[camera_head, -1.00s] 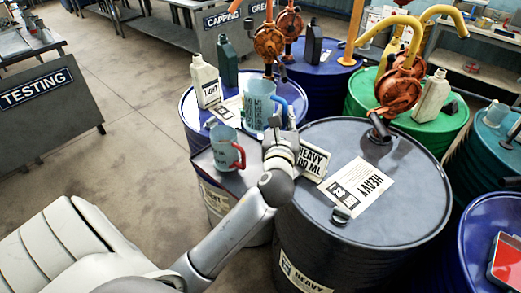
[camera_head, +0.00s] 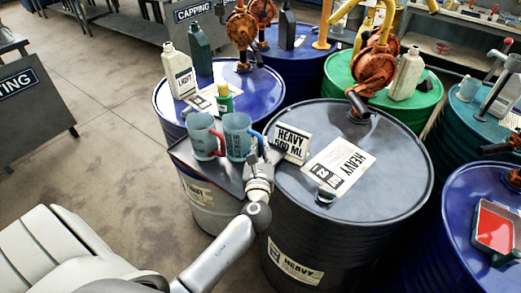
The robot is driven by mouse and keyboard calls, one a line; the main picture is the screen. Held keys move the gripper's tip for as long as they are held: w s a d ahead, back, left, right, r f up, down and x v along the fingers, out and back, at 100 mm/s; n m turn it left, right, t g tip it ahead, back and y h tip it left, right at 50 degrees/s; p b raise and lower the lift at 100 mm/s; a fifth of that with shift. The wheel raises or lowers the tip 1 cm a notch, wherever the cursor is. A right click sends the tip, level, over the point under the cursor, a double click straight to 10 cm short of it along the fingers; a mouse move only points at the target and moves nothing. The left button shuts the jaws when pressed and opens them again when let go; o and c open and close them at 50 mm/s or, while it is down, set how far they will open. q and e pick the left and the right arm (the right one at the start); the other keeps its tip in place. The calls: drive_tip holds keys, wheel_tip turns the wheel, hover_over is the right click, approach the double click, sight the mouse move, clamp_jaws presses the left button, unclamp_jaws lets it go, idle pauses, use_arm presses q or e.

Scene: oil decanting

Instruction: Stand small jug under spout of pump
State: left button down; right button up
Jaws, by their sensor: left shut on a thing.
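Two translucent blue jugs stand side by side in the picture. The red-handled jug (camera_head: 203,134) is on the dark stand (camera_head: 187,153) in front of the blue drum. The blue-handled jug (camera_head: 237,135) is just right of it; whether it touches the stand is unclear. Their sizes look alike, so I cannot tell which is the small one. My left gripper (camera_head: 258,158) is shut on the blue-handled jug at its handle side; the fingertips are partly hidden. My right gripper is out of view.
A HEAVY 500 ML sign (camera_head: 292,142) and a HEAVY sheet (camera_head: 340,166) are on the grey drum, close right of the gripper.

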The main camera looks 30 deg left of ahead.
use_arm(q)
drive_tip(key=shift+f, duration=0.1)
drive_tip(key=c, duration=1.5)
unclamp_jaws()
